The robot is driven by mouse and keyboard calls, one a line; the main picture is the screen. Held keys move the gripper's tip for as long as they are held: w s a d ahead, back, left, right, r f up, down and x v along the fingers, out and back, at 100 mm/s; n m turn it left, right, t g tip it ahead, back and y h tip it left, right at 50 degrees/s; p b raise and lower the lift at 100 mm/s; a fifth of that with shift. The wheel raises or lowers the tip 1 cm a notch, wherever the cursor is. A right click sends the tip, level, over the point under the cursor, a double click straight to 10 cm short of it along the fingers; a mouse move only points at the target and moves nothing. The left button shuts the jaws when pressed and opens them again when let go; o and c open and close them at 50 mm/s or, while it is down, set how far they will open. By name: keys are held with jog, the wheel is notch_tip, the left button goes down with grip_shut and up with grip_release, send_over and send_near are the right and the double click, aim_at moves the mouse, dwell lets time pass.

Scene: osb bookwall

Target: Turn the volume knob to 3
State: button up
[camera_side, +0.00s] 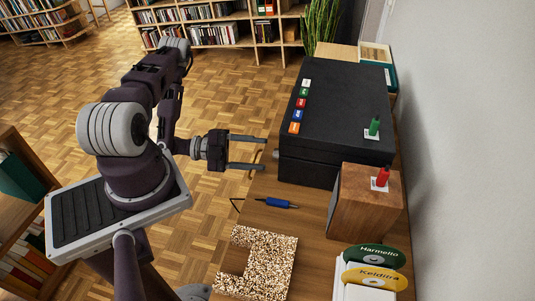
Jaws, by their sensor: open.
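A black box (335,105) stands on the wooden shelf top, with a row of coloured labels (300,103) along its left edge. A small light piece (276,154) shows low at the box's left face; it may be the volume knob, but it is too small to be sure. The knob's scale and setting cannot be read, as that face is turned from the camera. My gripper (264,152) is open and empty, with its two fingers pointing right at that face. The fingertips are close to the small piece; I cannot tell whether they touch.
A green peg-like piece (374,126) stands on the black box, and a red one (382,177) on a wooden block (363,203). A wall (450,150) bounds the right.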

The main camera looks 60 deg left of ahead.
aim_at(277, 155)
jog(key=x, duration=0.3)
jog(key=shift+w+d, duration=0.1)
jog(key=shift+d, duration=0.05)
grip_shut()
jog(key=shift+m, duration=0.3)
